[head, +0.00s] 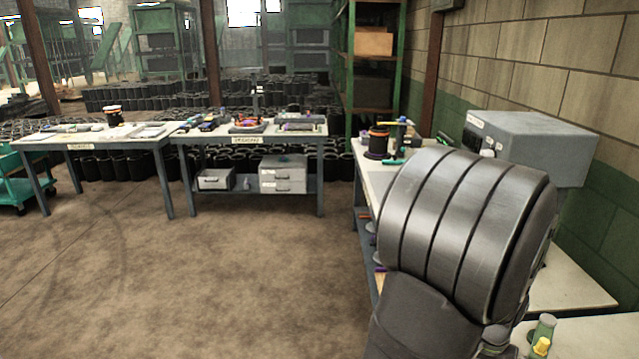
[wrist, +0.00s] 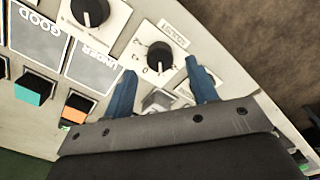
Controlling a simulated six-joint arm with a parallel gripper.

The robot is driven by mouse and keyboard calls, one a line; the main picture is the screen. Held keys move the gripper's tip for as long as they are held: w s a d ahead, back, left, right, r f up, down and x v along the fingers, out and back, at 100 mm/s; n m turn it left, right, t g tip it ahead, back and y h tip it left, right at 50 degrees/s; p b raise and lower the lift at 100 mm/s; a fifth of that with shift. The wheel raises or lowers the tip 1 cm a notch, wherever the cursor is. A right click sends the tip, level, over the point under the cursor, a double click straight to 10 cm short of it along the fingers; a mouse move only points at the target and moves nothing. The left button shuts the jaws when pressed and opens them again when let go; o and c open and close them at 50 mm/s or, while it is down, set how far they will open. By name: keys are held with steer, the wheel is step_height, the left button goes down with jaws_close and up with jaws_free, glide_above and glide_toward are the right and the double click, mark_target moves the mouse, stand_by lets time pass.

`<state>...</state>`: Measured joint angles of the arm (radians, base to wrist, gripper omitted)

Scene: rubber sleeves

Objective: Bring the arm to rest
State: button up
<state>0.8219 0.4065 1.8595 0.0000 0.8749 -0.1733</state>
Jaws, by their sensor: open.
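My gripper (wrist: 164,92) shows in the wrist view with its two blue fingers apart and nothing between them. It is over a pale control panel (wrist: 105,62). A black rotary knob (wrist: 160,57) on a white plate lies just beyond and between the fingertips. I cannot tell from this view whether the fingers touch the panel. In the head view my arm fills the right foreground, and the gripper is hidden.
In the wrist view the panel also carries another black knob (wrist: 90,12), a teal button (wrist: 33,88) and an orange button (wrist: 77,107). In the head view, a grey box (head: 535,145) stands by the block wall, worktables (head: 250,132) stand farther back, and open floor lies left.

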step_height(320, 180, up, 14)
step_height(320, 180, down, 18)
steer(key=shift+a+r, duration=0.1)
steer(key=shift+r, duration=0.1)
steer(key=shift+r+m, duration=0.2)
steer(key=shift+m, duration=0.6)
steer(key=m, duration=0.6)
step_height(320, 180, up, 8)
steer(key=shift+r, duration=0.2)
